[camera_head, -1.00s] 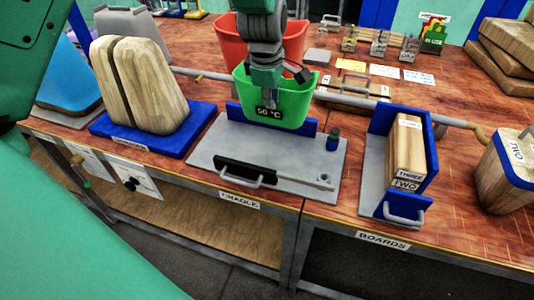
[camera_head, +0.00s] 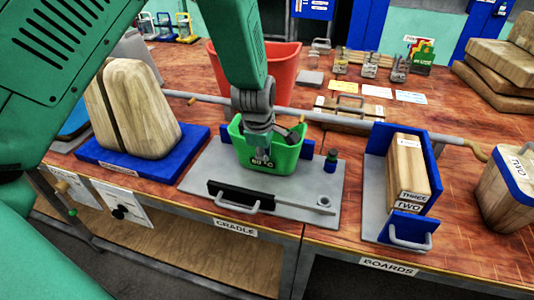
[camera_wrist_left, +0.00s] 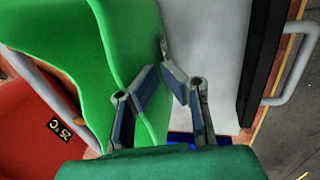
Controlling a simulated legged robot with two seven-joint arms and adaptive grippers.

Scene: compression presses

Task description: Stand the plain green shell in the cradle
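My left gripper (camera_head: 264,156) is at the shell's front wall. In the left wrist view, its fingers (camera_wrist_left: 160,62) lie on either side of the green wall (camera_wrist_left: 125,45), closed on it. My right gripper is not in view.
A red bin (camera_head: 285,75) stands close behind. A grey rail (camera_head: 345,121) runs behind.

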